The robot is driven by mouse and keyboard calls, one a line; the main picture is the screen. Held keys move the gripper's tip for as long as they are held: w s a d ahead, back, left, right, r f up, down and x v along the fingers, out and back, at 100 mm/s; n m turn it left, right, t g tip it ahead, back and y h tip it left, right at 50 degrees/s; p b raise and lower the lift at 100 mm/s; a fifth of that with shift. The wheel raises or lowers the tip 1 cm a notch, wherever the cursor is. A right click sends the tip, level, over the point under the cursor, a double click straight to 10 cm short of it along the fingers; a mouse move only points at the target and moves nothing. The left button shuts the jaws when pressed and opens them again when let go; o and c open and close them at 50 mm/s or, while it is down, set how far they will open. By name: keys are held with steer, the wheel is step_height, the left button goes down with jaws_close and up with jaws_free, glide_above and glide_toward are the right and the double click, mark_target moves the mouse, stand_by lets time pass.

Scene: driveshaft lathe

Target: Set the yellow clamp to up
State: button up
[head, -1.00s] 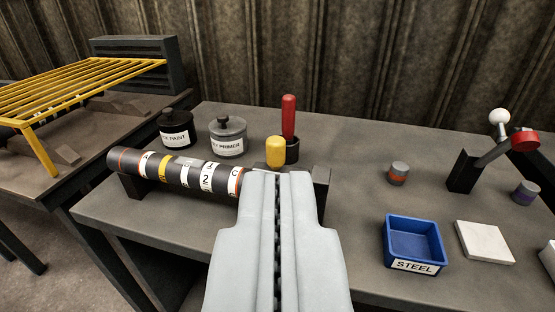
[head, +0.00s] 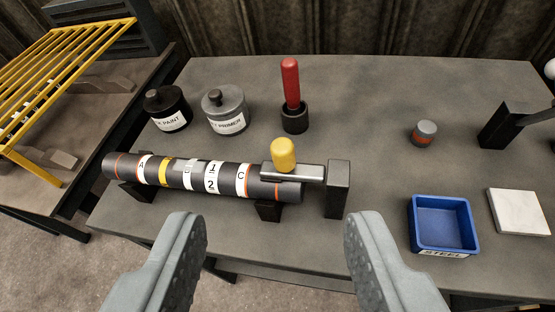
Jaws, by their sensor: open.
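The yellow clamp (head: 284,154) shows as a yellow knob on a grey bar. The bar lies flat across the right end of the dark shaft (head: 203,177), beside a dark upright post (head: 338,188). The shaft has white, yellow and orange bands with letters and numbers, and rests on supports on the bench. My gripper (head: 278,225) is open and empty, its two fingers wide apart at the bottom of the view. The clamp shows between and beyond the fingers, with no contact visible.
A red-handled tool (head: 291,84) stands in a dark holder behind the clamp. A black paint pot (head: 166,109) and a grey primer pot (head: 226,112) stand behind the shaft. At right are a small grey-orange cylinder (head: 424,133), a blue STEEL tray (head: 441,224) and a white block (head: 519,211).

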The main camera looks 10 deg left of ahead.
mark_target(281, 144)
steer(key=w+r+m+g, duration=0.3)
steer(key=w+m+g, duration=0.2)
steer(key=w+g, duration=1)
steer(key=f, duration=0.6)
steer(key=w+f+t, duration=0.1)
steer(key=f, duration=0.4)
steer(key=f+t, duration=0.1)
steer(key=f, duration=0.5)
steer(key=shift+w+a+f, duration=0.1)
steer(key=shift+w+f, duration=0.25)
jaws_close()
